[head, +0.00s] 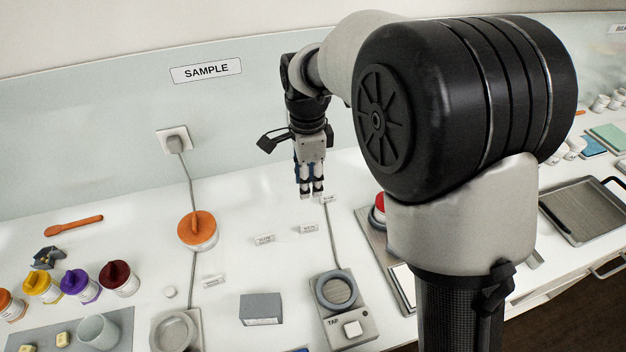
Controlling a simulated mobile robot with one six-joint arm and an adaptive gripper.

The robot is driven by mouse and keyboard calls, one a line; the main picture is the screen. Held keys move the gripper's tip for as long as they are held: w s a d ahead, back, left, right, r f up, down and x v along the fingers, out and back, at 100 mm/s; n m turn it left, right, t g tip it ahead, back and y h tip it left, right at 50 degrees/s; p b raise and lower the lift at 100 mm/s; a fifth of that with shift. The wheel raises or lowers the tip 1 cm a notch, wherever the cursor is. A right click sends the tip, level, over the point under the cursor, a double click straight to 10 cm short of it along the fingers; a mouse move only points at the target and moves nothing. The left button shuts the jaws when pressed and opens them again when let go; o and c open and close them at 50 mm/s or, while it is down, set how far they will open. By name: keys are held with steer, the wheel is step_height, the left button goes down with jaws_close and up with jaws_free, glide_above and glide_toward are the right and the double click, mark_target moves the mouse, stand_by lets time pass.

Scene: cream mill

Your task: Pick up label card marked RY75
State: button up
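Several small white label cards stand or lie on the white bench: one (264,239) left of centre, one (309,228) right of it, one (328,199) farther back, and one (213,281) nearer the front left. Their print is too small to read, so I cannot tell which is marked RY75. My gripper (312,193) points down near the back card, its fingertips just left of that card in the picture. The two fingers look close together; I see nothing between them, but cannot tell whether they are open or shut.
An orange-lidded jar (197,232) stands left of the cards. A grey block (261,309) and a TAP device (339,292) are in front, with a cable running back from the device. Colour-lidded jars (118,281) stand at left. My arm hides part of the right side.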

steer(key=b, duration=0.4)
glide_above(309, 225)
step_height(309, 225, down, 11)
steer(key=shift+f, duration=0.1)
steer(key=shift+f+b, duration=1.5)
steer(key=shift+f, duration=1.65)
steer(key=shift+r, duration=0.1)
steer(key=shift+c, duration=0.5)
jaws_close()
